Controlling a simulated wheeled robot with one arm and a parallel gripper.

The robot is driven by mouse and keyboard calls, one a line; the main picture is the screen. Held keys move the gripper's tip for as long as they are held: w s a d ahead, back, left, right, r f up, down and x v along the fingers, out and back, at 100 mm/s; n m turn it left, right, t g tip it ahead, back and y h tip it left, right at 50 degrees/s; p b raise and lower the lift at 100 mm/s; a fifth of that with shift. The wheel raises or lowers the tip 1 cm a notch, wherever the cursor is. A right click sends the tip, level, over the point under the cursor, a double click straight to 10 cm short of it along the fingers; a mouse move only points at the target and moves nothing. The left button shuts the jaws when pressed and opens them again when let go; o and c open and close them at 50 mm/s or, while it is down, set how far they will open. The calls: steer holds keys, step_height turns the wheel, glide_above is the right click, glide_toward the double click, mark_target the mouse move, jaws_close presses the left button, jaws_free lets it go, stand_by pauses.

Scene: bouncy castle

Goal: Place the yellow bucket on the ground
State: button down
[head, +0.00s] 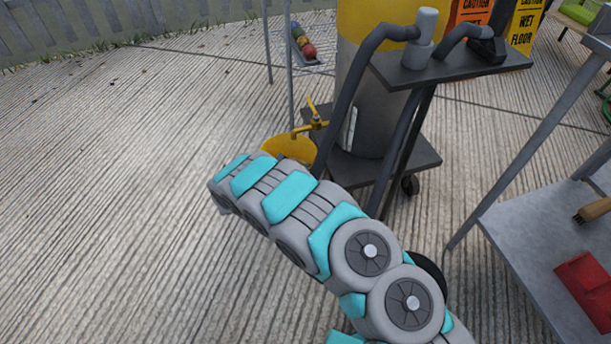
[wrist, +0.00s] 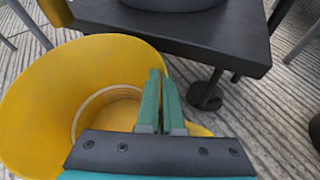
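The yellow bucket (head: 289,148) shows in the head view just beyond the end of my arm, beside the dark cart; my arm hides its lower part. In the wrist view the bucket (wrist: 35,105) fills the left side, with its open mouth facing the camera. My gripper (wrist: 160,78) has its two green fingers close together at the bucket's right rim, one on each side of the wall, pinching it. My gripper is hidden behind my arm in the head view. I cannot tell whether the bucket's bottom touches the ground (head: 120,200).
The dark cart (head: 425,155) with a drum and yellow tap (head: 312,124) stands right beside the bucket; its platform (wrist: 200,35) is close in the wrist view. A metal table (head: 530,240) stands at right. Caution signs (head: 525,30) are behind. The ground at left is clear.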

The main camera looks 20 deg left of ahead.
steer(key=shift+w+a, duration=0.1)
steer(key=shift+w, duration=0.15)
steer(key=shift+f, duration=1.7)
steer(key=shift+f+b, duration=0.15)
steer(key=shift+b, duration=0.15)
steer(key=c, duration=1.1)
jaws_free()
